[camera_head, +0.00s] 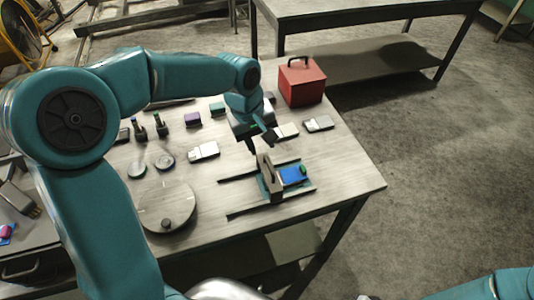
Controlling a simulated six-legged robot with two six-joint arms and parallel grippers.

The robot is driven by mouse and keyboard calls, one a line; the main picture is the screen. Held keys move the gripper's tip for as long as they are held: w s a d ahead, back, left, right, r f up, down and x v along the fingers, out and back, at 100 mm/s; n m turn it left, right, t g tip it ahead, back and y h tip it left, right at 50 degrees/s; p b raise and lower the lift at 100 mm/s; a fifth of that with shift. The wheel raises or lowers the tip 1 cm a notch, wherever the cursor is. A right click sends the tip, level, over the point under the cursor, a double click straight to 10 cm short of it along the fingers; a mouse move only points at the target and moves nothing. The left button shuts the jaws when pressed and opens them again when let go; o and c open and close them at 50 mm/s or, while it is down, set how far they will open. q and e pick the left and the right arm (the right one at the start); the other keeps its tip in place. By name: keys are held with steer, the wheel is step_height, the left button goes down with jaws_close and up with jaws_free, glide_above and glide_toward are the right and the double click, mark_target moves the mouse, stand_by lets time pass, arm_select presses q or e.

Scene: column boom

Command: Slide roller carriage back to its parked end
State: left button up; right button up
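The roller carriage (268,178) is a grey-brown upright piece standing across two dark parallel rails (240,213) on the metal table. A blue block (290,175) with a green end adjoins it on the right, between the rails. My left gripper (260,143) is just above and behind the carriage, pointing down. Its dark fingers look apart, with nothing seen between them, and it appears clear of the carriage. My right arm shows only as a teal link at the lower right; its gripper is out of view.
A red box (302,82) with a handle stands at the table's back corner. A round plate (166,207) with a knob lies left of the rails. Several small blocks, including a white one (204,151), lie behind. The table's right front corner is clear.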

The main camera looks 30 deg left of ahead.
mark_target(267, 161)
arm_select(q)
steer(key=f, duration=0.1)
steer(key=w+f, duration=0.1)
steer(key=f, duration=0.3)
steer(key=shift+w+d+f, duration=0.15)
steer(key=shift+d+f, duration=0.1)
steer(key=shift+d, duration=0.05)
steer(key=shift+d+f, duration=0.15)
steer(key=shift+f, duration=0.4)
steer(key=shift+w+f, duration=0.15)
steer(key=shift+f, duration=0.15)
steer(key=shift+r, duration=0.1)
steer(key=c, duration=0.6)
jaws_close()
